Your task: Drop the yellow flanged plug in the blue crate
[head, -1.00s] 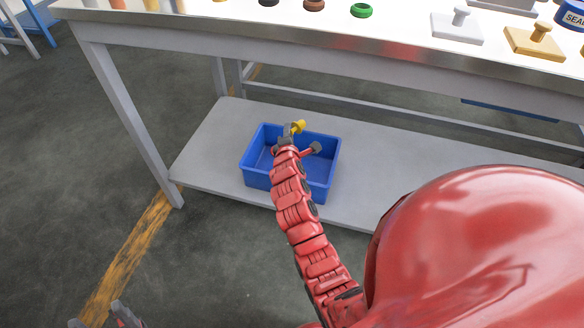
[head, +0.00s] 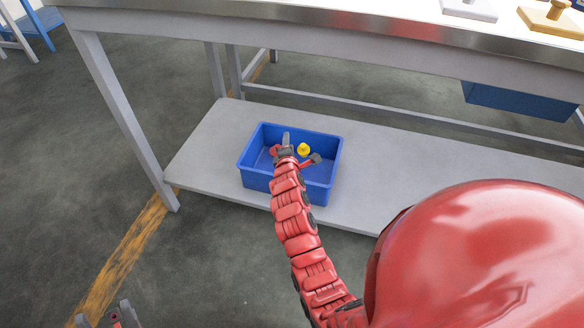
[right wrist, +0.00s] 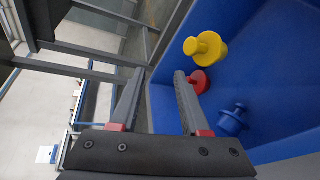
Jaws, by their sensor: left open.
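The yellow flanged plug (head: 303,149) shows within the blue crate (head: 255,180), clear of my right gripper (head: 301,148). The right wrist view also shows the yellow plug (right wrist: 205,48) against the crate's blue inside (right wrist: 280,70); I cannot tell if it rests or is still falling. My right gripper (right wrist: 158,100) is open, its fingers wide apart with nothing between them, over the crate. A red plug (right wrist: 198,82), partly hidden by a finger, and a blue plug (right wrist: 233,120) are in the crate too. My left gripper (head: 103,318) is open at the bottom left edge, far from the crate.
The crate stands on a grey lower shelf (head: 205,150) beneath a metal-edged table (head: 330,32). The shelf is bare right of the crate. A dark blue bin (head: 520,103) hangs under the tabletop at right. A table leg (head: 125,110) stands left.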

